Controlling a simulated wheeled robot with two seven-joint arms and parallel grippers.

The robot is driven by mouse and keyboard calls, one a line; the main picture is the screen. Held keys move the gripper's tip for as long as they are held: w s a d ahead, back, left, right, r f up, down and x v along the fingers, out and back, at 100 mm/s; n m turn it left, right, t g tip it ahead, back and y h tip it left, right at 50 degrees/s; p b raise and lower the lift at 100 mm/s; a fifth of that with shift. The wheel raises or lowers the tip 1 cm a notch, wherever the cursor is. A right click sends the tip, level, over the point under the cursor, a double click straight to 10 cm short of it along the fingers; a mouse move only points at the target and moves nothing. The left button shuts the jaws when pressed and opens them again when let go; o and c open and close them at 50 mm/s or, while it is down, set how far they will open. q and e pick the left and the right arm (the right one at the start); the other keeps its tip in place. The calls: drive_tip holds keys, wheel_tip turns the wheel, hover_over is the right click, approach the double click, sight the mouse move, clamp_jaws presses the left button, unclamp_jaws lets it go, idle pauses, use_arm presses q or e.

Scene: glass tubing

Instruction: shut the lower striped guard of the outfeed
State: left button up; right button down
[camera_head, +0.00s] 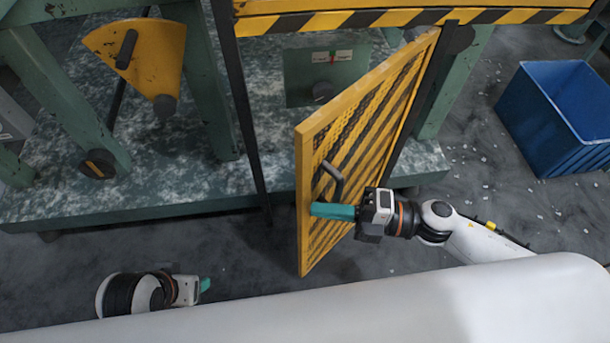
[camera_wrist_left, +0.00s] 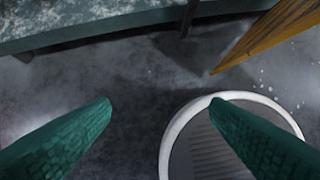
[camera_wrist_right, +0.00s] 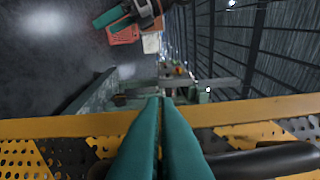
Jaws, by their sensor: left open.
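The lower striped guard (camera_head: 352,140) is a yellow-framed mesh panel with black stripes. It stands swung out from the machine, hinged on its right side. Its dark handle (camera_head: 338,178) is near the free left edge. My right gripper (camera_head: 325,210) is at the guard just below the handle, with its teal fingers together. In the right wrist view the fingers lie across the yellow frame (camera_wrist_right: 60,127), with the handle (camera_wrist_right: 265,160) on their right and no handle between the tips. My left gripper (camera_head: 205,285) is open and empty, low at the left; the guard's corner (camera_wrist_left: 235,62) shows in its wrist view.
A striped yellow bar (camera_head: 410,17) crosses above the opening. A dark post (camera_head: 243,110) stands at the opening's left side. A blue bin (camera_head: 565,115) stands at the right. A yellow fan-shaped plate (camera_head: 150,50) is at upper left. Floor around the guard's free edge is clear.

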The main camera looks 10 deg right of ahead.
use_arm(q)
drive_tip(key=shift+w+d+f+p, duration=0.3)
drive_tip(key=shift+w+f, duration=0.2)
drive_tip(key=shift+f, duration=0.3)
drive_tip(key=shift+w+d+f+p, duration=0.15)
drive_tip(key=shift+w+d+f, duration=0.25)
drive_tip(key=shift+f, duration=0.35)
use_arm(e)
drive_tip(key=w+a+r+m+t+h, duration=0.1)
drive_tip(key=w+a+t, duration=0.1)
drive_tip(key=w, duration=0.9)
drive_tip(key=shift+w+a+r+t, duration=0.2)
drive_tip(key=shift+a+t, duration=0.2)
drive_tip(key=shift+a, duration=0.15)
use_arm(q)
drive_tip(key=shift+a, duration=0.1)
